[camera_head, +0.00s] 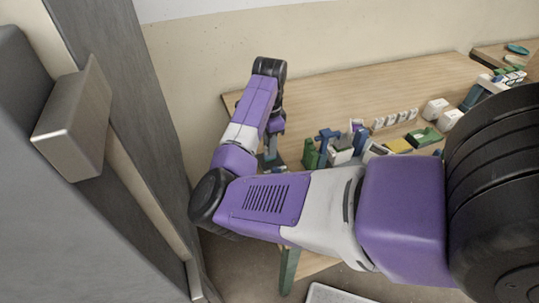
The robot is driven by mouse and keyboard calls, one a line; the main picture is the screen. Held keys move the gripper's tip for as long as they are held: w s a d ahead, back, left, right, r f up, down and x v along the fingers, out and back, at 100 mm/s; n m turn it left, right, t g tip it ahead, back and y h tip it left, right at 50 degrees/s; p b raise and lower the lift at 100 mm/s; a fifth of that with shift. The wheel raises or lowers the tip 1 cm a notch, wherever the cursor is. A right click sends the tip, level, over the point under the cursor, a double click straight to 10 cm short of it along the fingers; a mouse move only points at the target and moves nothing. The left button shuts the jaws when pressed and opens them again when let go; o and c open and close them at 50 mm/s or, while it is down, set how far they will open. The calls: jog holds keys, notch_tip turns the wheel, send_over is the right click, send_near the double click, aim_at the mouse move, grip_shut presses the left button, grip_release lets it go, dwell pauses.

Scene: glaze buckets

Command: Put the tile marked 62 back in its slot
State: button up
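My purple, white and black arm crosses the view from the right and bends down over the table's left end. My gripper (271,150) points down there, close to the tabletop and left of a cluster of green, blue and white items. Its fingertips are small and partly hidden by my arm, so I cannot tell if they are open or hold anything. A row of small white pieces (395,118) stands on the table; they may be tiles, but no markings can be read. I cannot pick out the tile marked 62 or its slot.
The wooden table (340,98) has bare room along its back. A green item (310,154), a blue item (328,139), a yellow piece (398,146), a green block (425,137) and white blocks (435,109) stand on it. A grey cabinet (60,220) with a handle is close at left.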

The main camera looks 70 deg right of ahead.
grip_shut()
jog(key=shift+r, duration=0.15)
notch_tip(320, 180, up, 7)
jog(key=p, duration=0.7)
jog(key=shift+r, duration=0.15)
